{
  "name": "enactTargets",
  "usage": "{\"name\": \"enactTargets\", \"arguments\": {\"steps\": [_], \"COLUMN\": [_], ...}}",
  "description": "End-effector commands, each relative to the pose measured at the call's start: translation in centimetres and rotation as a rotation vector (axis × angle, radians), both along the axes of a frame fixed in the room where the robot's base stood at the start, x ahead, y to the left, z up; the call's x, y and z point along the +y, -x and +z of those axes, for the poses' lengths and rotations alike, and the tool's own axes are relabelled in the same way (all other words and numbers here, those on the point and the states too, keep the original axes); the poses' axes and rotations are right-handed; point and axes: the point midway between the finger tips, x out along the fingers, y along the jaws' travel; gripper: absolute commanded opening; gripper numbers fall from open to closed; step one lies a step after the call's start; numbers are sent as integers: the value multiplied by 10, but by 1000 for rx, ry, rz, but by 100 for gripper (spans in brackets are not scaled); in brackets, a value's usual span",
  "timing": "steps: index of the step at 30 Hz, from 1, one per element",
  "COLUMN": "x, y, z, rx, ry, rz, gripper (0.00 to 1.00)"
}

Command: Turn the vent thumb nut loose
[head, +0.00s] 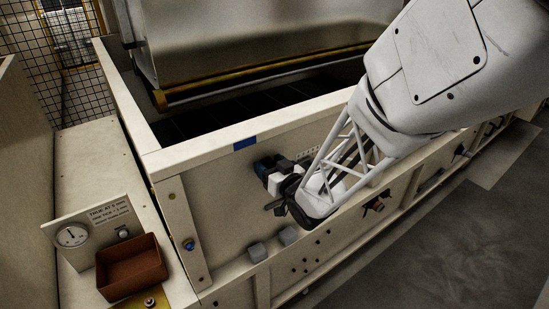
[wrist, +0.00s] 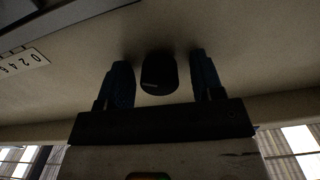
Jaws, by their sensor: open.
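A dark, round knob, which looks like the vent thumb nut (wrist: 158,73), stands out from the pale panel in the wrist view. My gripper (wrist: 161,62) is open, with one blue finger on each side of the knob. A narrow gap shows on the left and a wider one on the right, so neither finger appears to touch it. In the head view my gripper (head: 268,170) is at the cream hopper wall (head: 225,190), just below its top rim. There the knob is hidden or cannot be told from the dark fingers.
A numbered scale (wrist: 22,70) is on the wall near the knob. Grey blocks (head: 258,252) stick out below my gripper. At left a ledge holds a gauge panel (head: 72,236) and an empty-looking brown tray (head: 131,267). A blue knob (head: 189,245) sits on the wall's corner post.

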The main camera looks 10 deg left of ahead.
Motion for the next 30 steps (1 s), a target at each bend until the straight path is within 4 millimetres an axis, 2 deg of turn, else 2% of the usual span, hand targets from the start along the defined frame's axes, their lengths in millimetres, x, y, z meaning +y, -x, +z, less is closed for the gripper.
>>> {"name": "enactTargets", "arguments": {"steps": [5,15,30], "x": [0,0,0], "y": [0,0,0], "z": [0,0,1], "rx": [0,0,-69], "ry": [0,0,68], "rz": [0,0,0], "gripper": [61,12,12]}}
